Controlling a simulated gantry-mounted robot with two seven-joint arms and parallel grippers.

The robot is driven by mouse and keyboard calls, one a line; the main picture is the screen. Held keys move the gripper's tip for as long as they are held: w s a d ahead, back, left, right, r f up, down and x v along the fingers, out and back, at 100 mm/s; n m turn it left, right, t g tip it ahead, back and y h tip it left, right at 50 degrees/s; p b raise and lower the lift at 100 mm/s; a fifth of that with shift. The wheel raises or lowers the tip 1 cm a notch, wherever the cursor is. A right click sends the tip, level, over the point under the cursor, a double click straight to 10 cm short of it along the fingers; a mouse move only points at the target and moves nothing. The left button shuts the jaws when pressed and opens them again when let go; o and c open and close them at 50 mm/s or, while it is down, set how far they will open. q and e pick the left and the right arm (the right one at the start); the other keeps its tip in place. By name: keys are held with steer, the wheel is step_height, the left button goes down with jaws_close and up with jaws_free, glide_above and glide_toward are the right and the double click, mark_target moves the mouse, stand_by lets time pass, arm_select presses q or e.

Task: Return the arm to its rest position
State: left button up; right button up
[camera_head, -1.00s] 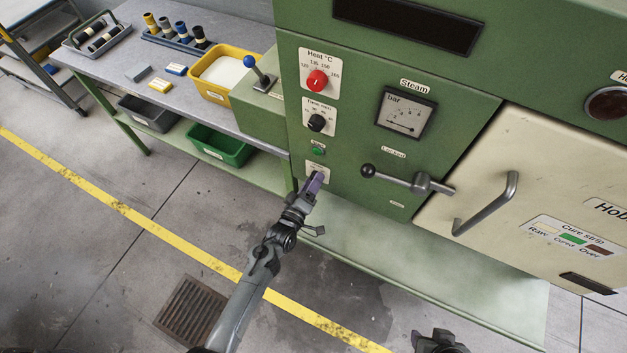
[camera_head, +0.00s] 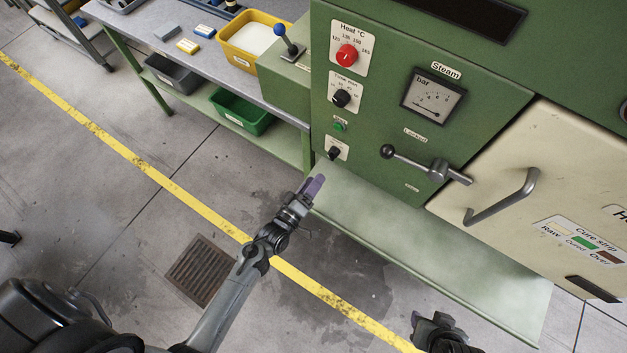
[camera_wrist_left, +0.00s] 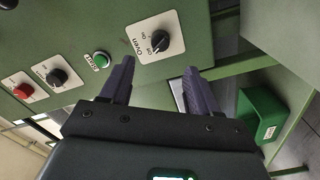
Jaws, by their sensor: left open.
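My left gripper (camera_head: 314,187) is in front of the green machine's lower left edge, below the small black oven knob (camera_head: 334,153), and apart from it. In the left wrist view its two purple fingers (camera_wrist_left: 158,88) are spread with nothing between them. The oven knob (camera_wrist_left: 159,41) on its white plate shows beyond the fingertips in that view.
The green machine (camera_head: 385,165) carries a red heat knob (camera_head: 347,55), a steam gauge (camera_head: 433,101) and a lever with a black ball (camera_head: 388,151). A workbench (camera_head: 205,62) with a yellow bin (camera_head: 250,61) stands left. A green bin (camera_head: 240,112) sits below. The floor (camera_head: 110,200) is open.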

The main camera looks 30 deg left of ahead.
arm_select(q)
steer(key=s+a+r+m+g+p, duration=0.1)
steer(key=s+r+m+g, duration=0.3)
steer(key=s, duration=0.3)
steer(key=s+a+r+m+g+y, duration=0.1)
steer(key=s+a+r+m+g, duration=0.15)
steer(key=s+m+g, duration=0.35)
steer(key=s+r+m+g+p, duration=0.1)
steer(key=s+r+m+g, duration=0.25)
steer(key=s, duration=0.45)
step_height(320, 180, up, 26)
steer(key=p, duration=2.6)
steer(key=shift+w+a+g, duration=0.15)
steer(key=shift+w+g, duration=0.05)
steer(key=shift+g, duration=0.25)
steer(key=shift+r, duration=0.1)
